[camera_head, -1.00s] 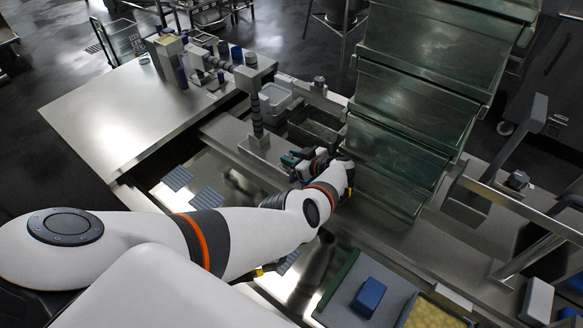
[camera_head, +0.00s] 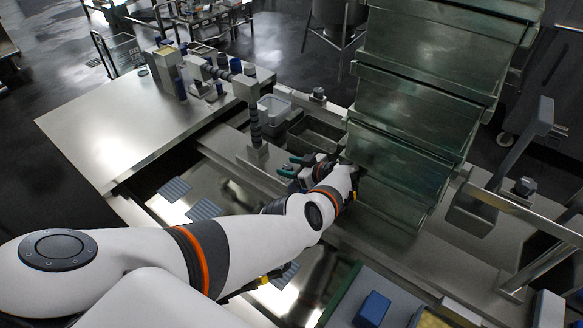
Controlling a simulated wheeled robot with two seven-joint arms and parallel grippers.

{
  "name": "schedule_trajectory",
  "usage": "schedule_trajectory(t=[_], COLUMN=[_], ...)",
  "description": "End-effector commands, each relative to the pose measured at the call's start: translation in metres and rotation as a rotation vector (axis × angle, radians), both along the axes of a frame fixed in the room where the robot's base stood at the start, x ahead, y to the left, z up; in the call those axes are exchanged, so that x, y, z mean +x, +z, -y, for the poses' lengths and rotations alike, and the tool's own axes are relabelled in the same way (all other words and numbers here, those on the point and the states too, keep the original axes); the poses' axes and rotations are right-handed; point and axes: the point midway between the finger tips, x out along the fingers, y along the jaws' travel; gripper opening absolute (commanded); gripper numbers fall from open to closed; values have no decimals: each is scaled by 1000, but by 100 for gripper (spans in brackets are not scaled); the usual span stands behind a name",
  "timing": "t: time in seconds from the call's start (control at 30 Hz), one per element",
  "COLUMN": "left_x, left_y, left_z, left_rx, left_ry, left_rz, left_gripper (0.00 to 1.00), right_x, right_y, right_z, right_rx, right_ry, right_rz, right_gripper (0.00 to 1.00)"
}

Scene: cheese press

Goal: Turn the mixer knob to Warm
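My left gripper (camera_head: 295,166) reaches in over the workbench, with teal fingertips pointing left and a gap between them. Nothing shows between the fingers. It is right of the foot of a grey post (camera_head: 256,128) with a dark ribbed middle and left of the stacked green bins. A small dark knob-like part (camera_head: 318,93) stands on the bench behind it, apart from the gripper. Another dark knob-like part (camera_head: 524,186) is at the right. I cannot tell which is the mixer knob, and no Warm label is readable.
Tall stacked green bins (camera_head: 405,110) stand close to the right of my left gripper. A grey tub (camera_head: 273,108) and an open metal bin (camera_head: 315,135) lie behind it. A blue block (camera_head: 372,309) is at the front. The steel table (camera_head: 120,120) at left has free room.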

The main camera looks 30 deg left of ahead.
Motion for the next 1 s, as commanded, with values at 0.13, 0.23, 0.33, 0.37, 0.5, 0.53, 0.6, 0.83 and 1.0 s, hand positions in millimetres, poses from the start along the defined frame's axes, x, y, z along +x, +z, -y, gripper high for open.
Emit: schedule_trajectory(t=[0.13, 0.23, 0.33, 0.37, 0.5, 0.53, 0.6, 0.83, 1.0], left_x=[0, 0, 0, 0, 0, 0, 0, 0, 0], left_y=[-1, 2, 13, 18, 47, 53, 66, 94, 99], left_z=[1, 1, 1, 1, 1, 1, 1, 1, 0], left_rx=[-2, -2, -2, -2, -1, -1, -2, -2, -1], left_ry=[-1, -1, -1, 0, 1, 0, 0, 0, -1], left_rz=[-1, -1, 0, 0, 2, 1, 2, 1, -2], left_gripper=[51, 51, 51, 51, 51, 51, 51, 51, 51], right_x=[0, 0, 0, 0, 0, 0, 0, 0, 0], right_y=[0, 3, 12, 16, 38, 42, 49, 61, 62], right_z=[0, 0, 0, 0, 0, 0, 0, 1, 1], right_rx=[0, 0, 0, 0, 0, 0, 0, -1, -1], right_ry=[0, 0, 0, 0, 0, 0, 0, 0, 0], right_rz=[0, 0, 0, 0, 0, 0, 0, 0, 0], right_gripper=[36, 36, 36, 36, 36, 36, 36, 36, 36])
